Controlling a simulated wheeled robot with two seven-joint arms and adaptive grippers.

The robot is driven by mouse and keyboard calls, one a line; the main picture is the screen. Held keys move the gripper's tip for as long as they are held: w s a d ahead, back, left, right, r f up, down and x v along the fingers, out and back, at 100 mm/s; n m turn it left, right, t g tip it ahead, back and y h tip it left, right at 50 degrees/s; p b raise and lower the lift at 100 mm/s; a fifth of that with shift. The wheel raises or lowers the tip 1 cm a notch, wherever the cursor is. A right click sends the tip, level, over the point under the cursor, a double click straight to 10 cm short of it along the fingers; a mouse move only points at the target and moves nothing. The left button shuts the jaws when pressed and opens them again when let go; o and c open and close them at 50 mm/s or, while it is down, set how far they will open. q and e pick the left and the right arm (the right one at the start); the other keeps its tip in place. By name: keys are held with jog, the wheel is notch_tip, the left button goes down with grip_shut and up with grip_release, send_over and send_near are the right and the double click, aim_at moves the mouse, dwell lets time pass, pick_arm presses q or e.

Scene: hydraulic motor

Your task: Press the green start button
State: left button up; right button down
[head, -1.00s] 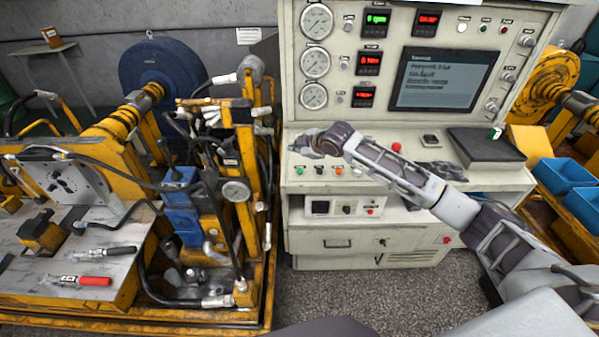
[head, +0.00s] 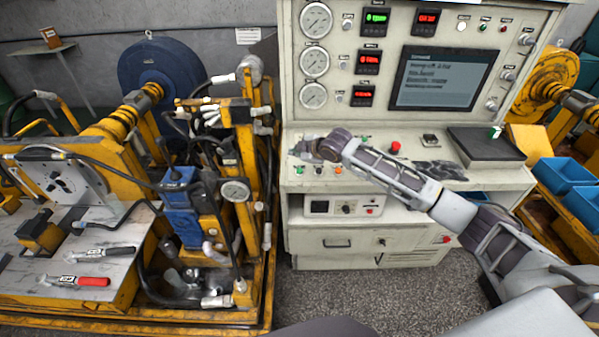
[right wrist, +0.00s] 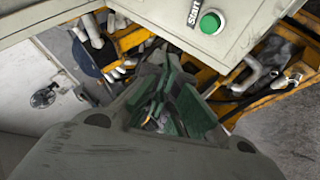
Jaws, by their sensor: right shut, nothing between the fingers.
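The green start button (right wrist: 210,22) shows in the right wrist view as a round green cap in a pale ring, beside a black "Start" label. In the head view a small green button (head: 299,169) sits at the left end of the console's sloped panel, just below my right gripper. My right gripper (head: 298,150) is shut and empty over that end of the panel. In the right wrist view its dark green fingers (right wrist: 172,85) are below the button in the picture, with a visible gap. Contact with the console cannot be told. My left gripper is not in view.
The console (head: 310,240) carries gauges, red and green displays and a screen (head: 443,78). A red button (head: 395,148) and other small buttons are on the sloped panel near my right arm. The yellow hydraulic rig (head: 245,180) stands close on the left.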

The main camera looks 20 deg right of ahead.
aim_at(299, 171)
jog(key=shift+w+d+f+b, duration=0.1)
jog(key=shift+w+f+b, duration=0.1)
jog(key=shift+f+b, duration=1.45)
jog(key=shift+w+f, duration=0.2)
jog(key=shift+f, duration=1.15)
jog(key=shift+w+f, duration=0.1)
jog(key=shift+f, duration=0.25)
jog(key=shift+f, duration=0.5)
dwell(0.8)
jog(key=shift+r, duration=0.1)
jog(key=shift+r+p, duration=0.75)
jog(key=shift+p, duration=0.35)
jog(key=shift+r, duration=0.15)
